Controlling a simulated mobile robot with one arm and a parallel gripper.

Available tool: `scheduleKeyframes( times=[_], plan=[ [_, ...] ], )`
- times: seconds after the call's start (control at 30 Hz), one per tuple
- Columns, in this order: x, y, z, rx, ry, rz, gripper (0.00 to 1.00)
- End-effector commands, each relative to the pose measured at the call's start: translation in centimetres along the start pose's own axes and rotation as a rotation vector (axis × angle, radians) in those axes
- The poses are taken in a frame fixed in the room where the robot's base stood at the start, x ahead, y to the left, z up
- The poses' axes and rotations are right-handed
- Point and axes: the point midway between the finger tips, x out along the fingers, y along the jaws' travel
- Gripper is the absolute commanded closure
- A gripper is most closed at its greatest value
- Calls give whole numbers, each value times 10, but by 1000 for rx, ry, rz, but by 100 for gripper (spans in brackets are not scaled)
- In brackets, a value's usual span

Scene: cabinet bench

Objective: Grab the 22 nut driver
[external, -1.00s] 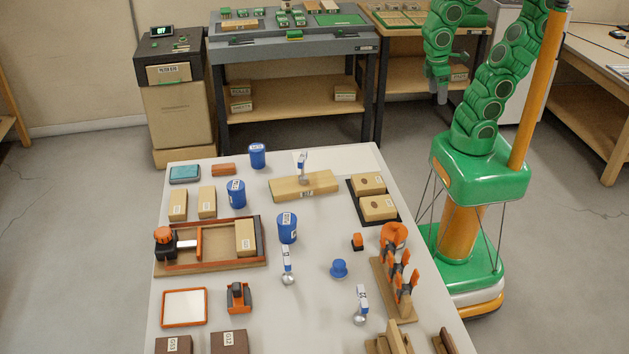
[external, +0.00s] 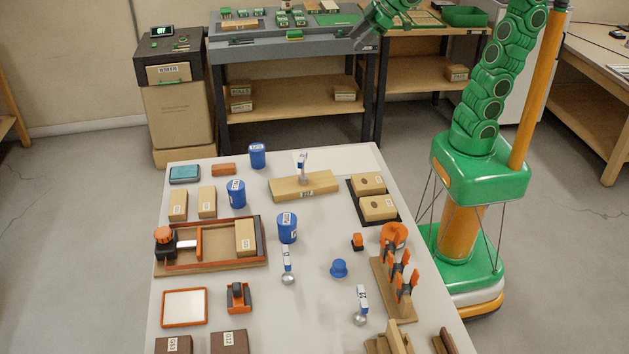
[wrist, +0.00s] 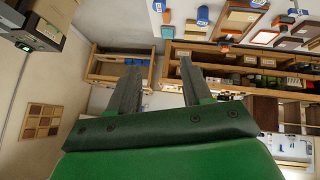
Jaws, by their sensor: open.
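My gripper (external: 364,42) is high at the back, in front of the grey bench and well away from the white table. In the wrist view my gripper (wrist: 158,67) is open, with nothing between its fingers. Three tools with blue-and-white labelled handles and silver ends are on the table: one stands at a wooden block (external: 303,168), one is near the middle (external: 287,266), and one is at the front right (external: 361,303). Their labels are too small to read surely, so I cannot tell which is the 22 nut driver.
The white table (external: 325,300) also holds blue cups (external: 287,228), a wooden tray with an orange rim (external: 210,266), an orange clamp rack (external: 397,285) and tan blocks (external: 379,206). A grey bench (external: 290,46) with a lower shelf stands behind. Floor is clear left of the table.

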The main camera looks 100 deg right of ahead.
Motion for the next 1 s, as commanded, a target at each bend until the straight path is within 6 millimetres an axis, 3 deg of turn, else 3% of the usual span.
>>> scheduleKeyframes(
  times=[0.03, 0.1, 0.2, 0.4, 0.57, 0.7, 1.0],
  plan=[
    [-7, 4, -32, -12, 76, 15, 51],
    [-14, 8, -73, -30, 178, 34, 51],
    [-19, 8, -118, -56, 289, 56, 51],
    [-9, -8, -180, -115, 432, 73, 51],
    [16, -36, -216, -179, 514, 66, 51],
    [44, -70, -240, -244, 576, 40, 51],
    [112, -162, -267, -388, 677, -77, 51]
  ],
)
